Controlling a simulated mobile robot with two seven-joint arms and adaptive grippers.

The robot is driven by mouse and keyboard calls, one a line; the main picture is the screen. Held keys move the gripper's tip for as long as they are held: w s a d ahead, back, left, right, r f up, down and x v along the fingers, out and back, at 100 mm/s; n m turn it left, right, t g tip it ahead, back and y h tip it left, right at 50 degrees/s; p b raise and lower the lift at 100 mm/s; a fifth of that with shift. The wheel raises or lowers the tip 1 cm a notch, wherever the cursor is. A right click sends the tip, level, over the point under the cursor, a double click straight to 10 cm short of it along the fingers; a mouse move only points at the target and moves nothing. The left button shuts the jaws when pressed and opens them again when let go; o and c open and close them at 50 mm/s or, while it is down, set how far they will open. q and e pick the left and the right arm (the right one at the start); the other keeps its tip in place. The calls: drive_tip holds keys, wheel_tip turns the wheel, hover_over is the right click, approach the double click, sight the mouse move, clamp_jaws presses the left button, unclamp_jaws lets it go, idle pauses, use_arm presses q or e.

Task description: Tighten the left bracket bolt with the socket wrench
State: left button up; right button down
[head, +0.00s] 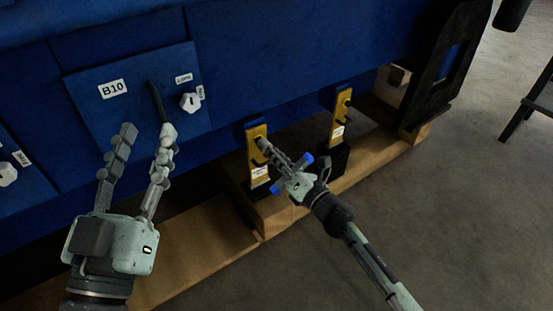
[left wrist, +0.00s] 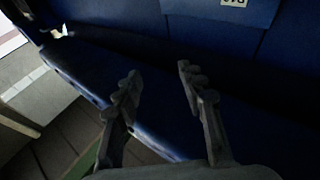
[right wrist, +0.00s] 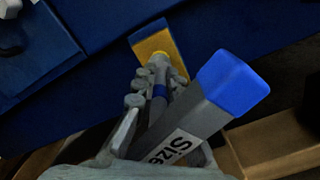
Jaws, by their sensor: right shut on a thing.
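My right gripper (head: 291,176) is shut on the socket wrench, a grey T-shaped tool with blue handle ends (head: 307,159). In the right wrist view the wrench handle (right wrist: 235,84) carries a "Size" label. Its shaft points at the left bracket (head: 257,152), a gold plate low on the blue engine, which also shows in the right wrist view (right wrist: 152,43). The socket end overlaps the bracket face. The bolt is hidden behind it, so I cannot tell whether the socket is seated. My left gripper (head: 147,131) is open and empty before the blue panel.
A second gold bracket (head: 338,122) with a dark bolt stands to the right. The B10 panel (head: 135,75) has a white knob (head: 190,102). A wooden pallet beam (head: 285,211) runs beneath the engine. The floor at the right is clear; a dark stool (head: 537,103) stands beyond.

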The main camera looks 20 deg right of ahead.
drive_tip(key=shift+n, duration=0.4)
use_arm(q)
drive_tip(key=shift+s+r+t, duration=0.3)
drive_tip(key=shift+r+t, duration=0.2)
drive_tip(key=shift+r, duration=0.3)
drive_tip(key=shift+f, duration=0.1)
use_arm(e)
drive_tip(key=shift+w, duration=0.15)
drive_tip(key=shift+w+a, duration=0.25)
drive_tip(key=shift+w, duration=0.35)
drive_tip(key=shift+r, duration=0.15)
drive_tip(key=m+p, duration=0.1)
drive_tip(key=m, duration=0.2)
drive_tip(key=shift+f, duration=0.2)
drive_tip(key=shift+b, duration=0.45)
use_arm(q)
drive_tip(key=f, duration=0.1)
drive_tip(key=w+f+g, duration=0.1)
drive_tip(key=f, duration=0.1)
drive_tip(key=shift+a+f+g+y, duration=0.1)
drive_tip(key=shift+f+g+y, duration=0.05)
drive_tip(key=shift+g+y, duration=0.15)
use_arm(e)
drive_tip(key=shift+n, duration=0.3)
